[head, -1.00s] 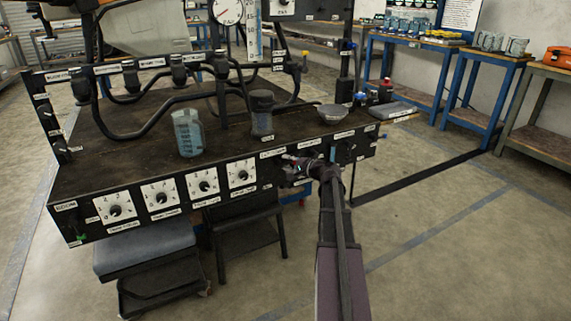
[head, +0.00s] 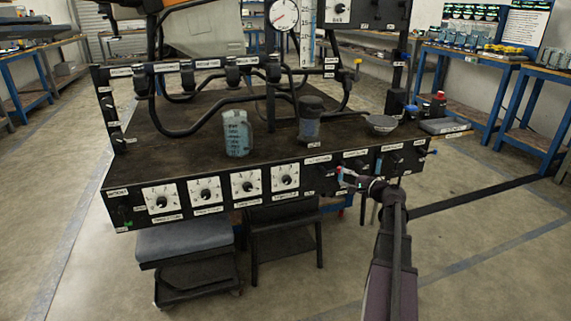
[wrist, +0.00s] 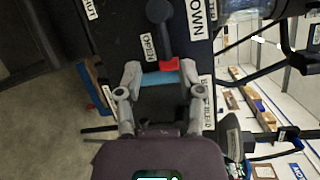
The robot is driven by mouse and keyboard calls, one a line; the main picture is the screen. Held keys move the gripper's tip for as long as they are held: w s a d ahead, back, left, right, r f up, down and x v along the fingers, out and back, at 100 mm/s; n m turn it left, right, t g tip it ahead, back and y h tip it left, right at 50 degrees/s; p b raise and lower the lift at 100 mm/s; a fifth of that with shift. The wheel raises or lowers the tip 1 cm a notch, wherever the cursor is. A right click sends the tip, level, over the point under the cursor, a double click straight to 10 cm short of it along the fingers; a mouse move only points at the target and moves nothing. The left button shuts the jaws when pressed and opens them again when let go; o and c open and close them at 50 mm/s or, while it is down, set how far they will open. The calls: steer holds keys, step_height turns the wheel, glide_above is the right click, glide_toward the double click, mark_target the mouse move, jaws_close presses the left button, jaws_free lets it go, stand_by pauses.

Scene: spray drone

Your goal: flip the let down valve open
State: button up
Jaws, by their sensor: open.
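The let down valve is a dark lever (wrist: 163,32) with a red tip (wrist: 169,64) on the bench's black front panel, beside a label ending in "DOWN" (wrist: 199,14). In the wrist view the lever reaches toward my gripper (wrist: 161,77), which is open. The red tip lies at the gap between the fingertips, nearer the right finger; I cannot tell whether they touch. A blue strip (wrist: 158,79) also spans the gap. In the head view my gripper (head: 352,182) is at the panel's right half and hides part of the valve.
More labelled valves (head: 393,161) sit to the right on the panel, and several white dials (head: 246,183) to the left. The bench top (head: 180,150) holds a blue container (head: 236,133), a dark jar (head: 310,120) and a bowl (head: 381,124). A stool (head: 186,242) stands below.

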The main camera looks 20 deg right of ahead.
steer(key=f+v, duration=0.1)
steer(key=v, duration=0.6)
steer(key=w+a+r+n+g+y+p, duration=0.1)
steer(key=a+r+n+g+p, duration=0.3)
steer(key=a+p, duration=0.9)
steer(key=a+r+n+g+p, duration=0.4)
steer(key=a+r+g+p, duration=0.4)
steer(key=a+p, duration=0.6)
step_height(320, 180, up, 3)
steer(key=shift+w+a+f+y, duration=0.2)
steer(key=shift+w+f+y, duration=0.05)
steer(key=shift+w+y, duration=0.15)
stand_by(0.6)
steer(key=s+a+f+n+g+h, duration=0.25)
steer(key=s+a+n, duration=0.25)
steer(key=a, duration=0.3)
steer(key=s+a+f+n+g+h, duration=0.1)
steer(key=s+a+n+g+h, duration=0.1)
steer(key=s+a+n+h, duration=0.45)
step_height(320, 180, up, 21)
steer(key=w+a+m+y+p, duration=0.1)
steer(key=m+y+p, duration=0.1)
steer(key=p, duration=1.9)
steer(key=shift+r+y+p, duration=0.15)
steer(key=shift+y+p, duration=0.15)
steer(key=shift+y, duration=0.2)
steer(key=shift+w+t, duration=0.1)
steer(key=shift+t, duration=0.15)
